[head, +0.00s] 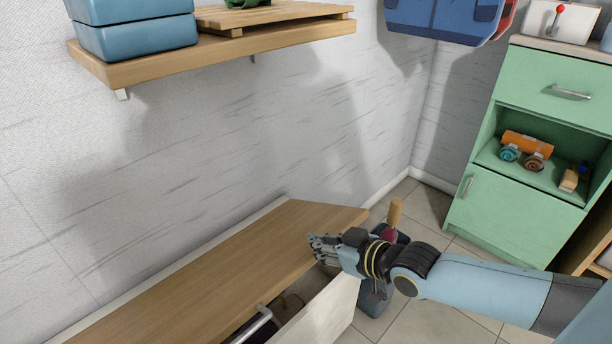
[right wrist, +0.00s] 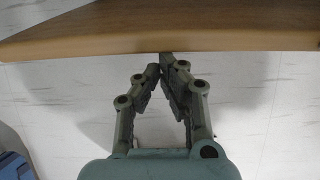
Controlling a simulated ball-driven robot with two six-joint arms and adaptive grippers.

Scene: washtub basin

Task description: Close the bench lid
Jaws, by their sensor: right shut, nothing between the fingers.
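The bench has a wooden lid (head: 215,265) along the wall at the lower part of the head view. Its white front panel (head: 330,312) stands away from the lid's front edge, and a dark gap between them shows some contents, so the lid looks partly open. A metal handle (head: 258,324) shows near the lid's front edge. My right gripper (head: 314,247) is shut and empty at the lid's right part. In the right wrist view the lid's edge (right wrist: 230,45) runs across just beyond the fingertips (right wrist: 163,66); whether they touch cannot be told. My left gripper is not in view.
A blue bin (head: 375,298) with a wooden-handled tool (head: 395,212) stands on the floor behind my right wrist. A green cabinet (head: 515,190) stands at the right. A wall shelf (head: 220,42) with blue boxes (head: 135,35) hangs above the bench. Tiled floor lies between.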

